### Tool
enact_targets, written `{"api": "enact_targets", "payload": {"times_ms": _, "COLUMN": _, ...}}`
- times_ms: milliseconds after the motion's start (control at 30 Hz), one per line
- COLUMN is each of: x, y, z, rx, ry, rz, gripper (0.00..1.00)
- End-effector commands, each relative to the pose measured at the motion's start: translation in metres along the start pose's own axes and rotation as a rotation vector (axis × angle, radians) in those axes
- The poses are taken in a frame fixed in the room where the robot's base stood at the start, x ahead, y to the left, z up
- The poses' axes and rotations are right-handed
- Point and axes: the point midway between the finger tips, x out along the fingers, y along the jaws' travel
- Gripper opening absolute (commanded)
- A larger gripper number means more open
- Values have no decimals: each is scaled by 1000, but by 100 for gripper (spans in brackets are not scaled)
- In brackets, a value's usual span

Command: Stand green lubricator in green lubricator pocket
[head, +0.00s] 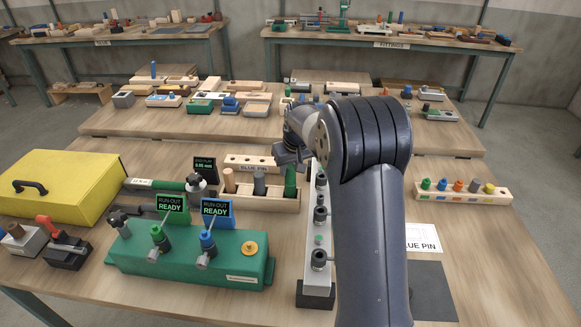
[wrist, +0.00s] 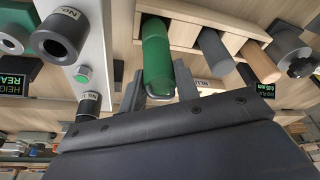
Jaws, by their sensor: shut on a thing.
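The green lubricator (head: 290,182) is a green cylinder, upright at the right end of a wooden rack (head: 260,202). My gripper (head: 291,158) is above it in the head view. In the wrist view the green lubricator (wrist: 157,55) lies between the two fingers of my gripper (wrist: 160,88), which are shut on its near end. Its far end meets the rack, where the green lubricator pocket would be. The pocket's opening is hidden by it, and I cannot tell how deep the lubricator sits.
Grey (head: 260,184) and brown (head: 229,181) cylinders stand left of the green one in the rack. A pale rail with black bushings (head: 318,235) stands close to its right. A green fixture (head: 190,258) with display signs is in front. A yellow case (head: 65,187) is at left.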

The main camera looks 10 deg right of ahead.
Motion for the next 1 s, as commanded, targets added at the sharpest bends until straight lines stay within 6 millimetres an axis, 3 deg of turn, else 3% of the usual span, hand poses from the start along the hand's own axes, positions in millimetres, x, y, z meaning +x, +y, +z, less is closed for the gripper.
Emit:
{"api": "enact_targets", "payload": {"times_ms": 500, "x": 14, "y": 0, "z": 4, "rx": 0, "ry": 0, "rz": 0, "gripper": 0}}
{"api": "enact_targets", "payload": {"times_ms": 1000, "x": 14, "y": 0, "z": 4, "rx": 0, "ry": 1, "rz": 0, "gripper": 0}}
